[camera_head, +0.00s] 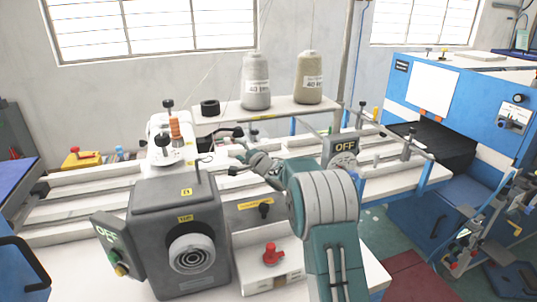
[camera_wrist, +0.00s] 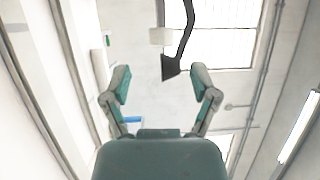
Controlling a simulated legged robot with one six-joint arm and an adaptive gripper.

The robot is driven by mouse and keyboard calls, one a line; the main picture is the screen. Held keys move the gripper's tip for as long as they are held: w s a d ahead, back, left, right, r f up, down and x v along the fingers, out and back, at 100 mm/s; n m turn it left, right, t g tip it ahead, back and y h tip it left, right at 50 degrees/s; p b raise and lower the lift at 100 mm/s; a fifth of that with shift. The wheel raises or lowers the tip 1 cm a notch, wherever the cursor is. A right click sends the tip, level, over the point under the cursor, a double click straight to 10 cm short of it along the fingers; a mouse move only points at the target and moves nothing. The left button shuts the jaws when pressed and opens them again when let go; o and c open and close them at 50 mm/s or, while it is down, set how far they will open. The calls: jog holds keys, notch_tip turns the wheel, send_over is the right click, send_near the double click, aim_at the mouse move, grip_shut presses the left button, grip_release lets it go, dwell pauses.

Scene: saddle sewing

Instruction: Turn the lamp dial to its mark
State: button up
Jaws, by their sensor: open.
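Several dials and switches show, and I cannot tell for sure which is the lamp dial. A grey box marked OFF (camera_head: 344,147) with a round dial on its front stands right of my arm, partly hidden by it. Another box marked OFF (camera_head: 110,244), with green and yellow controls, is at the lower left. My gripper (camera_head: 236,152) is small in the head view, above the bench between the grey machine and the thread shelf. In the wrist view my gripper (camera_wrist: 161,82) is open, with nothing between its fingers. A black lamp-like shape on a bent stem (camera_wrist: 174,66) shows beyond them.
A grey machine (camera_head: 152,222) with a round ribbed knob stands at the front. A red-knobbed box (camera_head: 268,268) is beside it. A white sewing machine (camera_head: 160,150) and two thread cones stand behind. A blue machine (camera_head: 430,90) is at right.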

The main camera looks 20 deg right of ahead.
jog(key=s+d+r+n+g+h, duration=0.1)
jog(key=s+r+h, duration=0.3)
jog(key=s, duration=0.7)
jog(key=s+d+r+n+g+h, duration=0.1)
jog(key=s+r+n+g+h, duration=0.1)
jog(key=s, duration=0.8)
notch_tip(320, 180, up, 4)
jog(key=n+h, duration=0.1)
jog(key=h, duration=0.1)
jog(key=shift+s+d+f+g+h, duration=0.15)
jog(key=shift+s+d+g+h, duration=0.15)
jog(key=shift+s+d+g, duration=0.1)
jog(key=shift+w, duration=0.1)
jog(key=n+t+y, duration=0.5)
jog(key=n+y, duration=0.4)
jog(key=n, duration=2.3)
send_near(227, 142)
jog(key=shift+g, duration=0.3)
jog(key=shift+w+d+x, duration=0.1)
jog(key=shift+d+x, duration=0.05)
jog(key=shift+x, duration=1.75)
jog(key=shift+w+d+x, duration=0.1)
jog(key=shift+d+x, duration=0.05)
jog(key=shift+x, duration=1.7)
jog(key=shift+d+x, duration=0.1)
jog(key=shift+x, duration=1.8)
